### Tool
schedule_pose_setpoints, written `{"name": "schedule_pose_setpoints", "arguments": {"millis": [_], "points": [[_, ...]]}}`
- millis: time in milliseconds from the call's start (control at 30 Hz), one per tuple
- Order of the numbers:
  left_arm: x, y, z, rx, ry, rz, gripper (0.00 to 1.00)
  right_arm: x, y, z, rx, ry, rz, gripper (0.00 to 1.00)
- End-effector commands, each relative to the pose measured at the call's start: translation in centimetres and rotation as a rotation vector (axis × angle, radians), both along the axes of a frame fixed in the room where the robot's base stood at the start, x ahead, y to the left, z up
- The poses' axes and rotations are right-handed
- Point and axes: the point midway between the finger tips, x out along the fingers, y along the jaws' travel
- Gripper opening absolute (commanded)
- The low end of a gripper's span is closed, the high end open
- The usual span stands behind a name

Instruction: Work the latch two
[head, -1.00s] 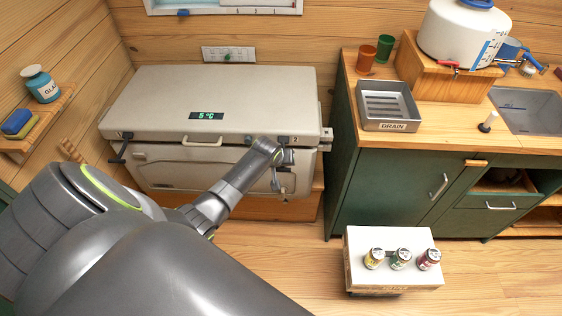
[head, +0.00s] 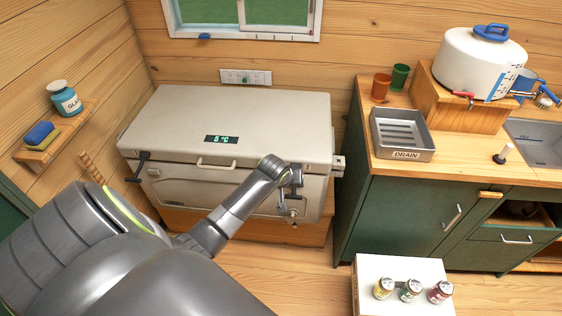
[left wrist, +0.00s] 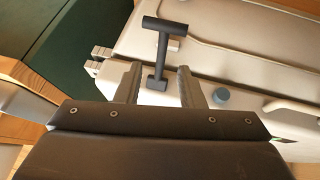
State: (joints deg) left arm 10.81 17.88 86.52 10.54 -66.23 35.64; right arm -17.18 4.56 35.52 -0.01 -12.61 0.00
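The pale cooler box (head: 180,125) stands against the back wall, with its lid down. Latch two, a dark T-shaped handle (left wrist: 162,55), is at the cooler's front right, by the small "2" label in the head view. My left gripper (head: 291,196) is at this latch. In the left wrist view my left gripper (left wrist: 158,78) has its fingers apart, one on each side of the latch's lower end. I cannot tell whether they touch it. The other latch (head: 140,166) is at the cooler's front left. My right gripper is not in view.
A green cabinet (head: 400,215) with a wooden counter stands close to the cooler's right side. A white box (head: 375,268) with several small jars is on the floor in front. A small lid handle (head: 216,163) lies between the latches. Wooden floor is clear between.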

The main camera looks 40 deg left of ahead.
Motion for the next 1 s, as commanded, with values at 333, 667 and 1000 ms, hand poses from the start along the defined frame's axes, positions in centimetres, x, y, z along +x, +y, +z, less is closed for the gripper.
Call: {"name": "schedule_pose_setpoints", "arguments": {"millis": [333, 667, 1000], "points": [[-2.9, -0.5, 4.8, 0.001, -0.003, -0.001, 0.35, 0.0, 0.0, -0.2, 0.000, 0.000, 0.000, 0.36], [-5.3, -1.0, 9.0, 0.001, -0.003, -0.001, 0.35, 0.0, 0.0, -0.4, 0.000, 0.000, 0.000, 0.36], [-6.1, -1.2, 10.1, 0.000, -0.001, 0.000, 0.35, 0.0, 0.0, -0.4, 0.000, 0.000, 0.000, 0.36]]}}
